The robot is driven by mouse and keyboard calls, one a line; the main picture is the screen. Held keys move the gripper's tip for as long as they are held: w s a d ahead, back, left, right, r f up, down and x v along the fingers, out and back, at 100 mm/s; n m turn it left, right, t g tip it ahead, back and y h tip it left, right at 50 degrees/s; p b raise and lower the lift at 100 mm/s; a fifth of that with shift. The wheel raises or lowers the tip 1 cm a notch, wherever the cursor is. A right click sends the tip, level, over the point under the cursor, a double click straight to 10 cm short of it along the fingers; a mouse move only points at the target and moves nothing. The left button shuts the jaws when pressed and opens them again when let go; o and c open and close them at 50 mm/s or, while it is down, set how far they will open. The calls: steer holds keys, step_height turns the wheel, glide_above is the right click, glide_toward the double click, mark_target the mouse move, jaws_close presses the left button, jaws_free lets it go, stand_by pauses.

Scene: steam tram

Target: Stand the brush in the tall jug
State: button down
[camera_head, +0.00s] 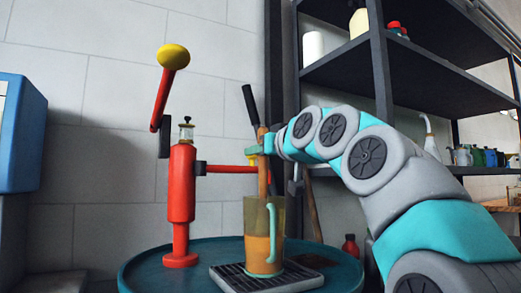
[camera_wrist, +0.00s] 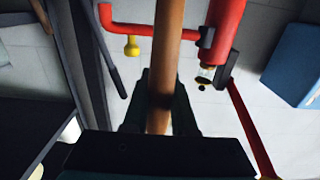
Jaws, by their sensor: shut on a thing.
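The brush shows as a brown-orange handle (camera_head: 263,178), upright in the head view. My gripper (camera_head: 262,146) is shut on this handle above the jug. In the wrist view the handle (camera_wrist: 168,35) runs between the dark fingers of my gripper (camera_wrist: 162,85). The tall jug (camera_head: 251,215) is amber and see-through, with a pale teal handle. The brush's lower part goes down into the jug's outline at its mouth. An orange mass shows low in the jug; I cannot tell whether it is the brush's head or contents. The brush's lower end is not clear.
The jug stands on a black slatted tray (camera_head: 228,277) on a round blue table (camera_head: 143,272). A red pump (camera_head: 181,190) with a yellow-knobbed lever stands left, its spout reaching toward the brush. A dark rod (camera_head: 249,104) rises behind my gripper. Dark shelves (camera_head: 335,65) stand behind right.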

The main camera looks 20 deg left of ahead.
steer(key=shift+f, duration=0.2)
steer(key=c, duration=0.6)
jaws_free()
steer(key=shift+c, duration=0.2)
steer(key=shift+s+d, duration=0.1)
steer(key=b+v, duration=0.1)
steer(key=v, duration=0.6)
steer(key=shift+s+d, duration=0.2)
steer(key=shift+s, duration=0.05)
stand_by(0.5)
